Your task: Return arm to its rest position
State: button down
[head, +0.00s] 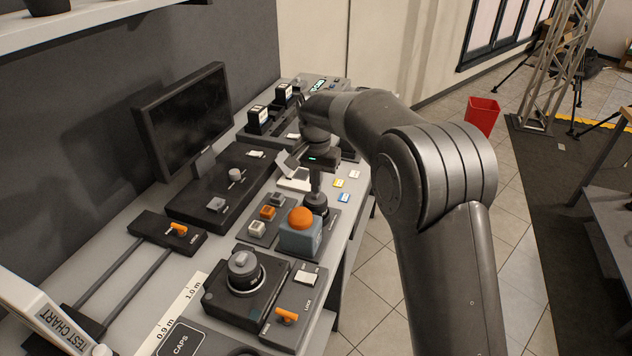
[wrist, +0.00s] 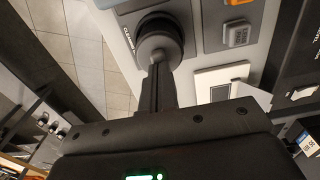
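My gripper (head: 316,187) points down over the console at the right front part of the desk. Its fingers show as one narrow dark column, close together, also in the wrist view (wrist: 157,88). Just beyond the tips is a round black knob (head: 316,205), which also shows in the wrist view (wrist: 158,38). Whether the tips touch the knob is hard to tell. My arm reaches in from the lower right of the head view, bent at the elbow.
An orange dome button (head: 301,217) on a blue-grey box stands close in front of the gripper. A black dial unit (head: 244,273), a monitor (head: 184,118) and other control panels crowd the desk. A red bin (head: 482,115) stands on the floor. The floor right of the desk is open.

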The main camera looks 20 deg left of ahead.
jog(key=shift+r, duration=3.45)
jog(key=s+d+r+t, duration=0.1)
jog(key=s+d+r, duration=0.2)
jog(key=d, duration=0.5)
jog(key=s+d+r+t, duration=0.1)
jog(key=s+d+r, duration=0.3)
jog(key=d, duration=0.4)
jog(key=s+d+r+t, duration=0.1)
jog(key=s+d+r, duration=0.2)
jog(key=d, duration=0.5)
jog(key=s+d+f+t, duration=0.1)
jog(key=s+d+f, duration=0.2)
jog(key=s+d, duration=0.4)
jog(key=s+d+f+t, duration=0.1)
jog(key=s+d+f, duration=0.2)
jog(key=s+d, duration=0.5)
jog(key=s, duration=0.4)
jog(key=shift+t, duration=0.3)
